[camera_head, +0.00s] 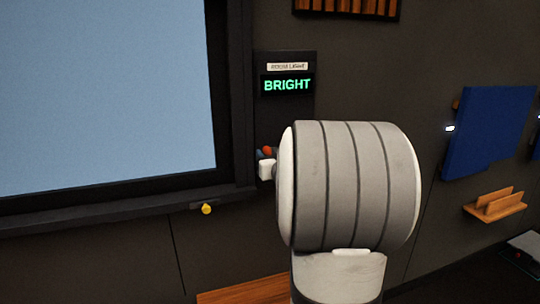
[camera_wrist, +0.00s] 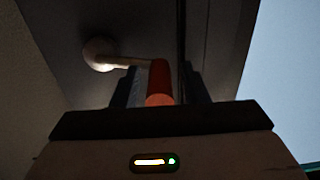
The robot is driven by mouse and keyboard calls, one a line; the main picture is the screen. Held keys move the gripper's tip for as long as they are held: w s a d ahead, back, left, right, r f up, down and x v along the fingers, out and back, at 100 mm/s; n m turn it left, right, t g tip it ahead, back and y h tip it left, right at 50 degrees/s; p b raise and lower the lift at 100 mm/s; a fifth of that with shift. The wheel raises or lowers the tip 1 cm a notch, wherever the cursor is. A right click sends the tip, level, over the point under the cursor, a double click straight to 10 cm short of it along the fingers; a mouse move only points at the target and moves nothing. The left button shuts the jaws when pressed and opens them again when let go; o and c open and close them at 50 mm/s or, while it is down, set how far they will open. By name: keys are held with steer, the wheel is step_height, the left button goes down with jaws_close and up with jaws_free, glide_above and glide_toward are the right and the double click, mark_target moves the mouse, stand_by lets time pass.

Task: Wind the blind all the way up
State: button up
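The window (camera_head: 110,90) fills the left of the head view as a plain pale blue pane in a dark frame; no blind cloth shows across the visible part. The crank's red-orange handle (camera_head: 267,151) peeks out left of my arm. In the wrist view the handle (camera_wrist: 159,82) stands on a pale crank arm (camera_wrist: 130,62) running to a round hub (camera_wrist: 100,53). My gripper (camera_wrist: 162,88) has its dark fingers on either side of the handle and appears shut on it. My arm hides most of the crank in the head view.
A room light display (camera_head: 287,85) reads BRIGHT above the crank. A blue panel (camera_head: 488,130) and a wooden holder (camera_head: 495,205) are on the wall at the right.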

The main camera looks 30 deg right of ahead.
jaws_close()
steer(key=shift+f+b, duration=0.15)
steer(key=shift+b, duration=0.15)
steer(key=shift+s+d+f+n+b, duration=0.1)
steer(key=shift+f+n+b, duration=0.6)
steer(key=shift+n+b, duration=0.75)
steer(key=shift+w+d+f+n+b, duration=0.1)
steer(key=shift+f+n+b, duration=0.7)
steer(key=shift+b, duration=1.2)
steer(key=shift+s+d+f+n+b, duration=0.1)
steer(key=shift+f+n+b, duration=0.55)
steer(key=shift+n+b, duration=0.8)
steer(key=shift+b, duration=0.3)
steer(key=shift+o, duration=0.5)
jaws_free()
